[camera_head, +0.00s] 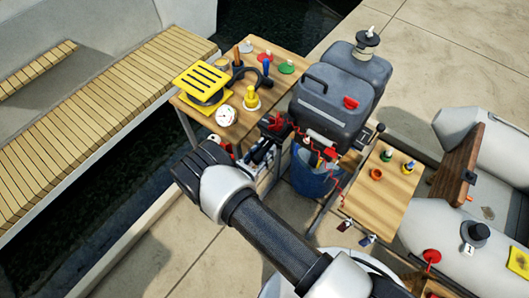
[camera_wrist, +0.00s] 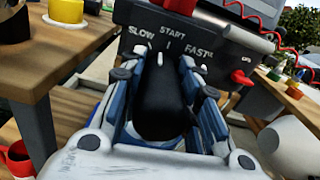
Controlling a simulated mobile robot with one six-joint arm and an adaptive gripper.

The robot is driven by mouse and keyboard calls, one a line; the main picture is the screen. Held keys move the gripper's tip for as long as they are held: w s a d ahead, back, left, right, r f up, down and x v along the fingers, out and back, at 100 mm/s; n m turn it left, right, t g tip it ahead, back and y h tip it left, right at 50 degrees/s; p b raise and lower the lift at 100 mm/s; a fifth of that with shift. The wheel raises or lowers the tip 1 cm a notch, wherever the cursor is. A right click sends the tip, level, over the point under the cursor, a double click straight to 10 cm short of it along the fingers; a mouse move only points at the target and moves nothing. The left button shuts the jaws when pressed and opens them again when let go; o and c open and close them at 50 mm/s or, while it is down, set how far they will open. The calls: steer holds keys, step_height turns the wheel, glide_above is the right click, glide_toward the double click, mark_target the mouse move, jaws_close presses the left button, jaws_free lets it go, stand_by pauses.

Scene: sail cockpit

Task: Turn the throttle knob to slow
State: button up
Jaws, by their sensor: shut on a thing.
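The throttle knob (camera_wrist: 162,100) is black with a white pointer line and sits on a dark panel (camera_wrist: 200,25) in the wrist view. The panel is marked SLOW, START and FAST, from left to right. The pointer line is near the ticks by SLOW and START; I cannot tell exactly which it meets. My gripper (camera_wrist: 165,88) is shut on the knob, with a blue-grey finger on each side.
A dark grey motor-like housing (camera_head: 325,108) stands right of a wooden table (camera_head: 232,128) holding a yellow slotted block (camera_head: 205,82) and small items. A red knob (camera_wrist: 242,77) and red coiled cord (camera_wrist: 285,35) are close on the right. An inflatable boat (camera_head: 450,228) lies farther right.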

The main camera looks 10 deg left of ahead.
steer(key=shift+n+b, duration=1.1)
steer(key=shift+n, duration=1)
steer(key=o, duration=1.1)
steer(key=v, duration=1.2)
